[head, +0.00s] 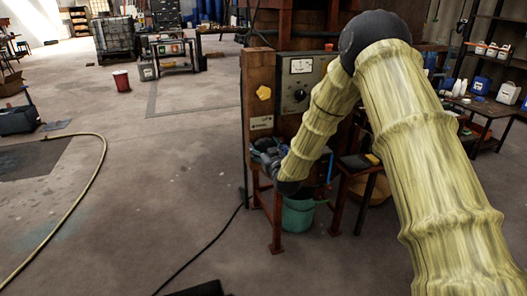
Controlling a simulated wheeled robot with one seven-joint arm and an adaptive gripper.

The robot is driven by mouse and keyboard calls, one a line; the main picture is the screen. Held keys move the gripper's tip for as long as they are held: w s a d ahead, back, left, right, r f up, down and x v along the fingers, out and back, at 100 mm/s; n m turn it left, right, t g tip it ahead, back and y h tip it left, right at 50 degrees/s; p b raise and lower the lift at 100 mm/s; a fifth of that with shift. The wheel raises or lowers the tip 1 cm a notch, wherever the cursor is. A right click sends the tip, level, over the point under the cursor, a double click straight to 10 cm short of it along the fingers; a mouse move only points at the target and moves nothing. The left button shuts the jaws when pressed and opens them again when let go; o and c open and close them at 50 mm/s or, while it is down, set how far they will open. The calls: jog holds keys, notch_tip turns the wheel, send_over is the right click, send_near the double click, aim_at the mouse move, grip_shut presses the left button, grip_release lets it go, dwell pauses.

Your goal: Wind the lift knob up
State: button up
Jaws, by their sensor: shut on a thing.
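My gripper (265,158) is small and dark in the head view, at the end of my yellow-sleeved arm. It reaches the lower front of the vat stand, just below the wooden post (258,85). It is shut on what appears to be the lift knob, which the fingers and wrist hide almost wholly. How far the knob is turned cannot be seen. A grey control panel (299,82) with a meter and a round black dial stands above and to the right of my gripper.
A green bucket (298,214) stands on the floor under the stand. A yellow hose (98,180) curves over the floor at left, and a black cable (208,238) runs to the stand. A table with bottles (480,103) is at right. The floor at left is mostly open.

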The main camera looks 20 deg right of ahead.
jog(key=m, duration=0.2)
jog(key=m+b, duration=0.1)
jog(key=shift+d+f+m, duration=0.15)
jog(key=shift+d+m, duration=0.05)
jog(key=shift+m, duration=0.2)
jog(key=m+b, duration=0.2)
jog(key=m, duration=0.2)
jog(key=shift+d+f+m, duration=0.1)
jog(key=shift+m, duration=0.2)
jog(key=m+b, duration=0.3)
jog(key=m, duration=0.1)
jog(key=shift+f, duration=0.15)
jog(key=m+b, duration=0.3)
jog(key=m, duration=0.2)
jog(key=shift+f, duration=0.15)
jog(key=m+b, duration=0.4)
jog(key=shift+f+m, duration=0.1)
jog(key=shift+m, duration=0.2)
jog(key=m+b, duration=0.4)
jog(key=shift+f, duration=0.15)
jog(key=m+b, duration=0.5)
jog(key=shift+m+b, duration=0.3)
jog(key=shift+r+m+b, duration=0.2)
jog(key=shift+m+b, duration=0.95)
jog(key=shift+m, duration=0.15)
jog(key=shift+r, duration=0.1)
